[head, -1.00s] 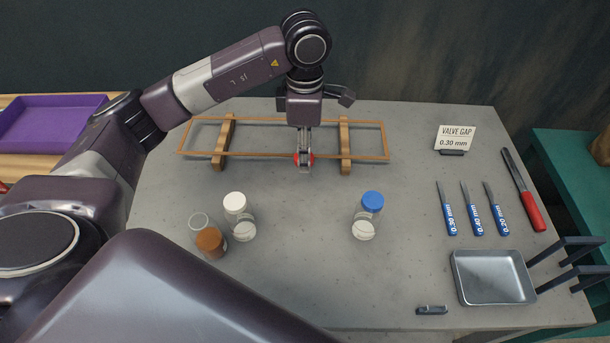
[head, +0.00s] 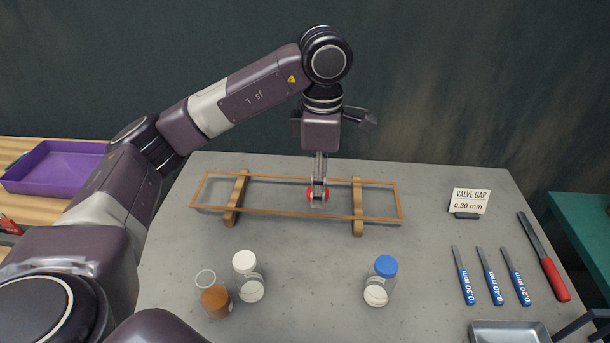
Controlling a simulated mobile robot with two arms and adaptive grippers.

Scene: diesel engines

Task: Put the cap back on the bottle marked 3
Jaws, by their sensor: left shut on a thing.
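An open clear bottle with orange-brown contents (head: 214,302) stands at the front left, without a cap. Beside it stands a clear bottle with a white cap (head: 245,262). A clear bottle with a blue cap (head: 385,267) stands farther right. I cannot read a number on any bottle. My right gripper is not seen.
A thin orange frame (head: 270,210) lies on two wooden blocks (head: 357,208). At right are a VALVE GAP sign (head: 469,201), several blue-handled gauges (head: 489,285), a red-handled tool (head: 556,280) and a metal tray (head: 510,328).

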